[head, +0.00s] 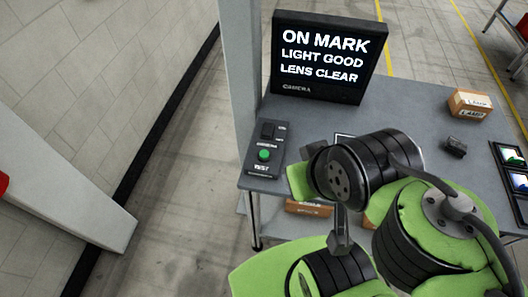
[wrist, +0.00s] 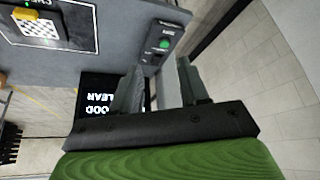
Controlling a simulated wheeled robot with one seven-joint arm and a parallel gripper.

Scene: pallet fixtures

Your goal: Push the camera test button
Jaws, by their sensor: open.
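The camera test box (head: 252,166) is a dark panel on the grey table's left edge, with a round green button (head: 264,155) above the word TEST and a black switch (head: 268,131) above the button. In the wrist view the green button (wrist: 164,44) shows beyond my gripper (wrist: 158,78), whose two grey fingers are apart with nothing between them. The fingers do not appear to touch the box. In the head view my arm hides the gripper. The camera screen (head: 325,58) reads "ON MARK, LIGHT GOOD, LENS CLEAR".
A grey post (head: 240,60) stands beside the table's left side. A labelled carton (head: 469,105) and a small black object (head: 455,147) sit on the right of the table. In the wrist view, a checkered card (wrist: 38,27) carries a yellow piece (wrist: 25,13).

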